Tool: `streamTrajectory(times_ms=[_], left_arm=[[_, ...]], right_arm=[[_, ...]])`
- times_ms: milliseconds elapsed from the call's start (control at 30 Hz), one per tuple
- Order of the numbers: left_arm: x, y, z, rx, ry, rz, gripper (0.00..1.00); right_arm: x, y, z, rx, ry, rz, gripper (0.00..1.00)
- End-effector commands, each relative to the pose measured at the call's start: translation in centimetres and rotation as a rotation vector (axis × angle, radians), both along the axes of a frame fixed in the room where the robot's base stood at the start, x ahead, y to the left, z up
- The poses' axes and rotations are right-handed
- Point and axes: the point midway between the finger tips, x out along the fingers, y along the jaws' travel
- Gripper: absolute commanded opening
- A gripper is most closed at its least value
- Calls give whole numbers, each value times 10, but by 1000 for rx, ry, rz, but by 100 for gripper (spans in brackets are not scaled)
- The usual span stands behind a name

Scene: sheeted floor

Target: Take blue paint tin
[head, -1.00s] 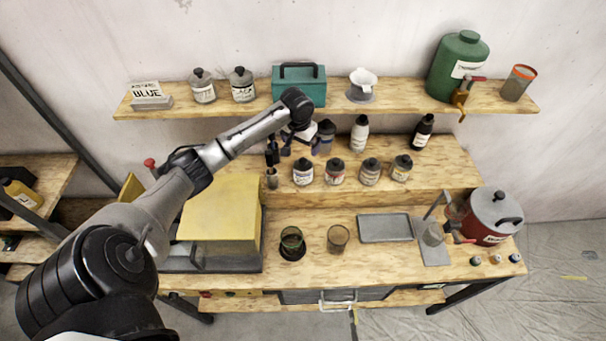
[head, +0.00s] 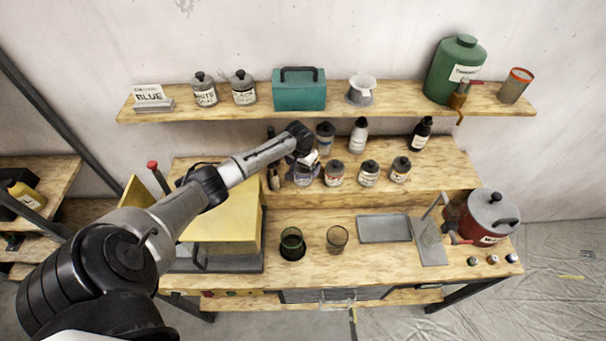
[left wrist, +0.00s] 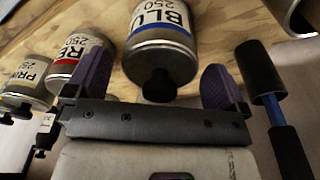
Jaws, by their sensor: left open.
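The blue paint tin (left wrist: 165,25), a grey tin with a blue-striped "BLU… 250" label and dark knob, stands between the two purple fingers of my left gripper (left wrist: 157,80) in the left wrist view. The gripper is open, with a finger on either side of the tin; I cannot tell whether either touches it. In the head view my left gripper (head: 306,170) is at the left end of the tin row on the middle shelf and largely hides the blue tin. My right gripper is not in view.
The red tin (head: 334,174) stands close beside the blue one, then the primer tin (head: 369,175) and another tin (head: 400,170). A dark bottle (head: 325,134) and a white bottle (head: 359,136) stand behind. A yellow box (head: 222,230) sits below my left arm.

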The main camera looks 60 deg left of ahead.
Motion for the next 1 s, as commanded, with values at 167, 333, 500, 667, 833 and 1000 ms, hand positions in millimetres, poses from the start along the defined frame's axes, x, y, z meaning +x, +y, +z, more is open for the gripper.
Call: streamTrajectory(times_ms=[167, 333, 500, 667, 833, 1000], left_arm=[[1, 0, -10, -1, 1, 1, 100], [1, 0, -11, 1, 0, 0, 100], [1, 0, -10, 1, 0, 0, 89], [1, 1, -10, 1, 0, 0, 74], [1, 1, -10, 1, 0, 0, 58], [1, 1, -10, 1, 0, 0, 42]], right_arm=[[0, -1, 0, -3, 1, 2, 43], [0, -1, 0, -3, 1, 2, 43], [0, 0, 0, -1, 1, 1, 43], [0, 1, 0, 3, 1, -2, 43], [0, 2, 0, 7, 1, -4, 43], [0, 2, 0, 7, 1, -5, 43]])
